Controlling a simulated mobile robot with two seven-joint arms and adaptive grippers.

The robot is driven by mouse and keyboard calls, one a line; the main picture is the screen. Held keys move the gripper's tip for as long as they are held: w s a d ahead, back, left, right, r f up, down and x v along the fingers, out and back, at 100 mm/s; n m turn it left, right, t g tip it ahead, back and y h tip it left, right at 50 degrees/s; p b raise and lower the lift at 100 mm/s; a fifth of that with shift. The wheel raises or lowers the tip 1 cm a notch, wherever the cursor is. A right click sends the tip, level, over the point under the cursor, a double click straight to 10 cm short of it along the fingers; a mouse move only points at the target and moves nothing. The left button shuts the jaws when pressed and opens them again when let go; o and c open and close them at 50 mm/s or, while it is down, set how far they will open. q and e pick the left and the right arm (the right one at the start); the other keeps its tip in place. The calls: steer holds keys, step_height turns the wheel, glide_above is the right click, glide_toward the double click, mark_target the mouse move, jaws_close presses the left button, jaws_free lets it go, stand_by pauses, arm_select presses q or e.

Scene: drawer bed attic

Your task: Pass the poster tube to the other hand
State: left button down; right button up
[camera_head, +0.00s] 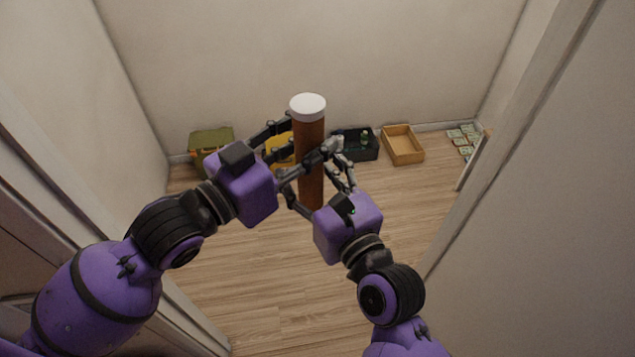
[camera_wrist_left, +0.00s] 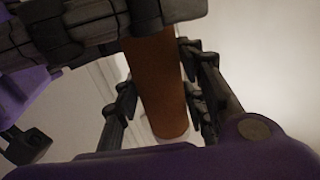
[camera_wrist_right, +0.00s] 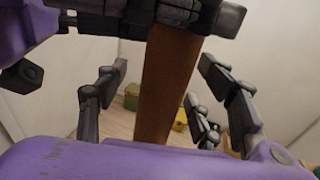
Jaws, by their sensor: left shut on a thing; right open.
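The poster tube (camera_head: 311,140) is a brown cylinder with a white cap, held upright in the middle of the head view. My left gripper (camera_head: 293,152) is shut on it from the left; the left wrist view shows the tube (camera_wrist_left: 158,85) between its fingers. My right gripper (camera_head: 333,165) is open, with its fingers around the tube's middle from the lower right. In the right wrist view the tube (camera_wrist_right: 167,85) stands between the right fingers, with gaps on both sides. Parts of the tube are hidden behind the fingers.
On the wooden floor along the back wall stand a green box (camera_head: 211,139), a yellow case (camera_head: 279,148) partly hidden, a dark crate (camera_head: 357,144) and an open wooden box (camera_head: 402,146). Banknote-like papers (camera_head: 464,139) lie at the right. Walls close in on both sides.

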steer(key=shift+w, duration=0.1)
steer(key=shift+c, duration=0.5)
steer(key=shift+a, duration=0.1)
steer(key=c, duration=1.1)
arm_select(q)
steer(key=c, duration=1)
jaws_free()
arm_select(e)
steer(key=shift+c, duration=0.7)
